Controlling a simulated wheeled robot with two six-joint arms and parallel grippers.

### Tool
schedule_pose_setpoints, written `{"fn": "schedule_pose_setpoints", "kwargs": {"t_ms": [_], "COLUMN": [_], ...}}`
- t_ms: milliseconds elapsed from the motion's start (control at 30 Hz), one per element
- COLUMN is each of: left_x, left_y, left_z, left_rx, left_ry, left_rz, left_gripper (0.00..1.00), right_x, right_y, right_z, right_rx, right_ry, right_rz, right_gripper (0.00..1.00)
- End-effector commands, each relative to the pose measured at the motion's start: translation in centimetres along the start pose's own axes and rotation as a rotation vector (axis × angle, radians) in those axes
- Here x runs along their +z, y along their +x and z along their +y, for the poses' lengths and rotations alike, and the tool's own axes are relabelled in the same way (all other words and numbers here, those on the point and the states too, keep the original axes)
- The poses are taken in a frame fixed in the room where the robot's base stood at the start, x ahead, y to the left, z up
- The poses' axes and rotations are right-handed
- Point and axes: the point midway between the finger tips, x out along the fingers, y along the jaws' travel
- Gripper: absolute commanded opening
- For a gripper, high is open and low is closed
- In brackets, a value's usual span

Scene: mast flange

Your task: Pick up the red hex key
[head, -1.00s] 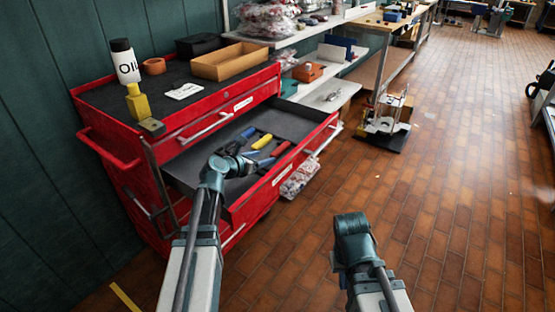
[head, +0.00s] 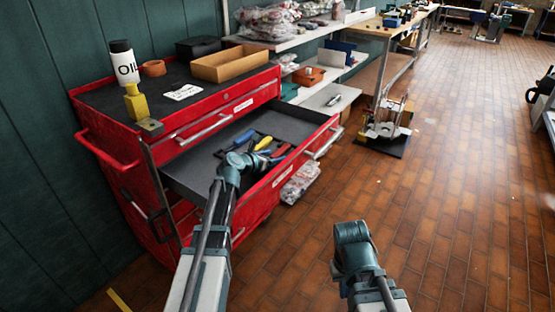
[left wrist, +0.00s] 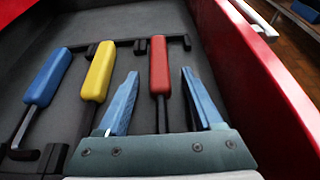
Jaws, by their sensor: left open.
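The red hex key (left wrist: 159,68) lies in the open drawer, its red handle and dark shaft in the left wrist view. It also shows in the head view (head: 281,150). My left gripper (left wrist: 159,84) is open, with one finger on each side of the red hex key. I cannot tell how high the fingers are above the drawer floor. In the head view my left gripper (head: 262,161) is over the drawer and partly hidden by its wrist. My right arm's end (head: 352,240) is over the floor, its fingers hidden.
A yellow-handled key (left wrist: 99,72) and a blue-handled key (left wrist: 48,77) lie left of the red one, with black holders around them. The red drawer wall (left wrist: 262,75) rises close on the right. The cabinet top (head: 165,75) carries a bottle and an open box.

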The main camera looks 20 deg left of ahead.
Motion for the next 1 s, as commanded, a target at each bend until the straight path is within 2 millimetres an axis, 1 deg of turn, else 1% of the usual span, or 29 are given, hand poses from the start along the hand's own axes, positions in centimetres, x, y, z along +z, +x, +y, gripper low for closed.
{"fn": "schedule_pose_setpoints", "kwargs": {"t_ms": [33, 67, 100, 267, 400, 433, 800, 1000], "left_x": [0.02, 0.02, 0.02, 0.02, 0.01, 0.01, 0.05, 0.77], "left_y": [-0.05, -0.06, -0.06, -0.07, -0.08, -0.08, -0.09, -0.39], "left_z": [0.0, 0.01, 0.01, 0.02, 0.02, 0.02, 0.03, 0.03], "left_rx": [0.0, 0.0, 0.0, 0.0, 0.0, 0.0, 0.001, 0.001], "left_ry": [0.0, 0.0, 0.0, 0.0, 0.0, 0.0, 0.0, 0.0], "left_rz": [0.0, 0.0, 0.0, 0.0, 0.0, 0.0, 0.0, 0.0], "left_gripper": [0.68, 0.64, 0.57, 0.28, 0.03, 0.0, 0.0, 0.0], "right_x": [0.0, 0.0, 0.0, 0.0, 0.0, 0.0, 0.01, 0.05], "right_y": [-0.04, -0.04, -0.04, -0.04, -0.04, -0.04, -0.07, -0.85], "right_z": [0.0, 0.0, 0.0, 0.0, 0.0, 0.0, 0.01, 0.08], "right_rx": [0.0, 0.0, 0.0, 0.0, 0.0, 0.0, 0.0, 0.0], "right_ry": [0.0, 0.0, 0.0, 0.0, 0.0, 0.0, 0.0, 0.0], "right_rz": [0.0, 0.0, 0.0, 0.0, 0.0, 0.0, 0.0, 0.0], "right_gripper": [0.0, 0.0, 0.0, 0.0, 0.0, 0.0, 0.0, 0.0]}}
